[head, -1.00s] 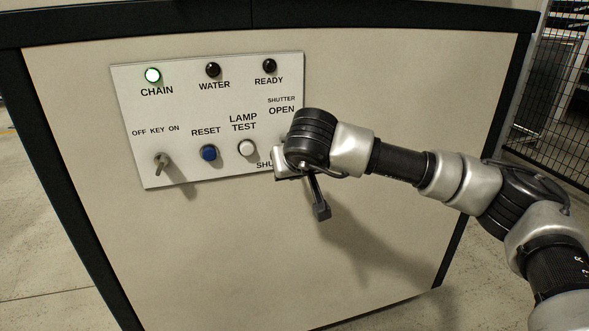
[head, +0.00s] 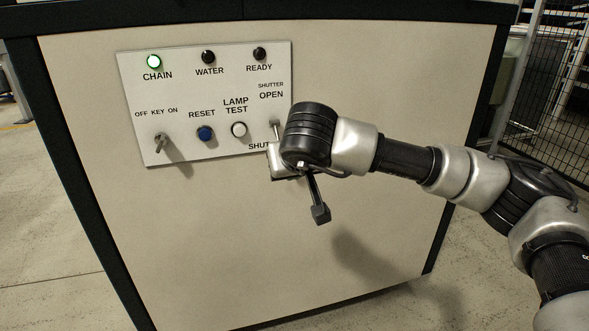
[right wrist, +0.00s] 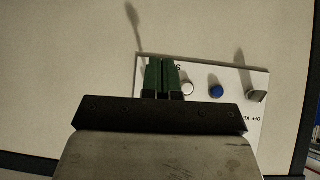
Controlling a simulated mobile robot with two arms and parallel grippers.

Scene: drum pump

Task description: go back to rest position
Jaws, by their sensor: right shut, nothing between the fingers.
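My right gripper (head: 283,160) is in front of the lower right corner of the control panel (head: 185,90) in the head view, with my wrist hiding part of it. In the right wrist view its two green fingers (right wrist: 162,76) are together and empty, with the panel (right wrist: 225,72) behind them. A small metal shutter lever (head: 276,129) shows between the OPEN label and the partly covered SHUT label, just left of my wrist. I cannot tell how far the fingers are from the panel. My left gripper is not in view.
The CHAIN lamp (head: 154,62) is lit green; the WATER (head: 208,57) and READY (head: 259,53) lamps are dark. A key switch (head: 160,143), blue button (head: 205,133) and white button (head: 239,129) are on the panel. A mesh fence (head: 545,95) stands at right.

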